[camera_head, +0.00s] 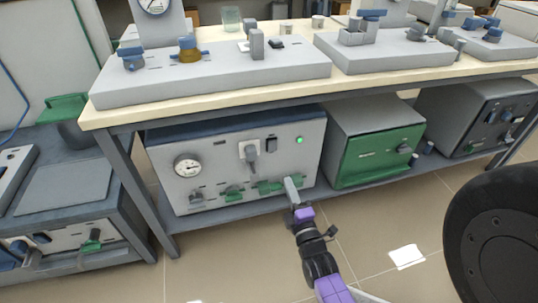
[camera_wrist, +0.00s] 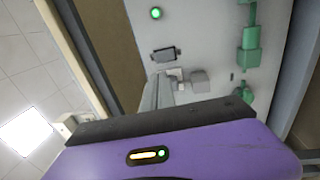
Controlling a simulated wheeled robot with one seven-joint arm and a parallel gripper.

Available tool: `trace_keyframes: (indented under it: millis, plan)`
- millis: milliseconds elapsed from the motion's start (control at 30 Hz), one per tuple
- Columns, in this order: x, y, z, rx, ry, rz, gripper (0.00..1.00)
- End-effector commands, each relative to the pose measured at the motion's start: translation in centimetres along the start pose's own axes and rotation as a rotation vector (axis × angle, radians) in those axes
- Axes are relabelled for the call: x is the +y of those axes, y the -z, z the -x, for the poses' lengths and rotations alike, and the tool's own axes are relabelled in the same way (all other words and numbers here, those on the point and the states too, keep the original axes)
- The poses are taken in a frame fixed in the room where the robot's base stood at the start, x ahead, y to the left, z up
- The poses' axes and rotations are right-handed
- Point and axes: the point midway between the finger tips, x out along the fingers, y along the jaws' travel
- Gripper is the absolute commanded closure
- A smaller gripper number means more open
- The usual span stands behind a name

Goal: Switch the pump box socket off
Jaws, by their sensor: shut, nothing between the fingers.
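The pump box (camera_head: 222,140) is a light grey box under the bench, with its front panel facing me. Its white socket (camera_head: 249,150) holds a grey plug; a dark rocker switch (camera_head: 271,144) sits to the right, and a green lamp (camera_head: 299,140) glows. My gripper (camera_head: 291,188) is shut and empty, low in front of the panel's right part. In the wrist view my fingers (camera_wrist: 158,92) partly hide the socket (camera_wrist: 176,73) and plug (camera_wrist: 199,80); the switch (camera_wrist: 165,54) and lit lamp (camera_wrist: 155,12) show beyond. I cannot tell the gap to the panel.
A round gauge (camera_head: 187,165) and several green valves (camera_head: 270,187) are on the panel; one valve lies close to my fingers in the picture. A green-fronted box (camera_head: 376,155) stands to the right. The bench top (camera_head: 215,92) overhangs the pump box. The floor in front is open.

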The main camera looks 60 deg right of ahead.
Motion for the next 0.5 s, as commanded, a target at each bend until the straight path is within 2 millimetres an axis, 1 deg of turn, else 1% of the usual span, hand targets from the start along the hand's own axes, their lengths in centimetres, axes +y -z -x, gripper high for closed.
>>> trace_keyframes:
  millis: [367,500]
  plan:
    - [-0.01,0.03,-0.05,0.0,0.0,0.01,1.0]
    - [-0.07,0.01,-0.95,0.0,-0.001,0.009,1.0]
